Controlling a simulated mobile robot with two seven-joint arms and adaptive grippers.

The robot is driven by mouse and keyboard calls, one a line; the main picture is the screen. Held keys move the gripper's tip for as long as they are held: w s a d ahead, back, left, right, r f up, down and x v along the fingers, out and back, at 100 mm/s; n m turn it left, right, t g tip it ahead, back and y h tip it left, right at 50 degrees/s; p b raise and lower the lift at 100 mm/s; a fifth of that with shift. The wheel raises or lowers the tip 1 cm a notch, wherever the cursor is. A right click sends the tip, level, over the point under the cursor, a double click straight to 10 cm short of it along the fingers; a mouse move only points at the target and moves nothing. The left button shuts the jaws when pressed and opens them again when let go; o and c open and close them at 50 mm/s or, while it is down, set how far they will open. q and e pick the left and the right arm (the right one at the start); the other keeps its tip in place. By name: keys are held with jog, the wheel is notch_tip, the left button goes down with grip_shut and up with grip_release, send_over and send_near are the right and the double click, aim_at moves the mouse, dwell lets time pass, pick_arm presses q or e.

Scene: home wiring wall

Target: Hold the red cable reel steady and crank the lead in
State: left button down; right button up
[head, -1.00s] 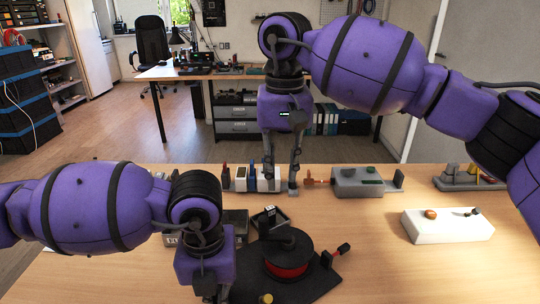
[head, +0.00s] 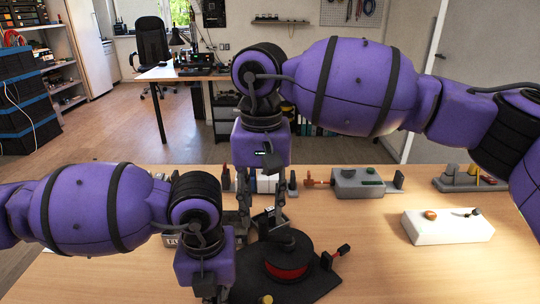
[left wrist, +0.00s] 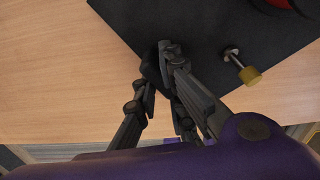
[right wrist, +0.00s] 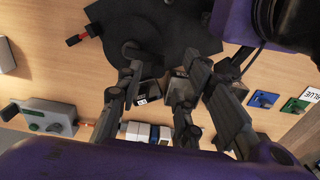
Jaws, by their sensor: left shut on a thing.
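The red cable reel (head: 286,268) stands on a black baseplate (head: 318,288) on the table, with a dark hub on top.
A grey box (head: 358,184) with an orange-tipped lead stands behind right, and a white block (head: 447,225) lies at the right. White and blue blocks (right wrist: 140,132) stand behind the reel.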

aim_at(266, 218)
notch_tip(266, 218, down, 7)
jog(key=shift+f, duration=0.2)
dwell(0.3)
grip_shut()
dwell(1.1)
jog(key=shift+w+d, duration=0.2)
jog(key=shift+w, duration=0.65)
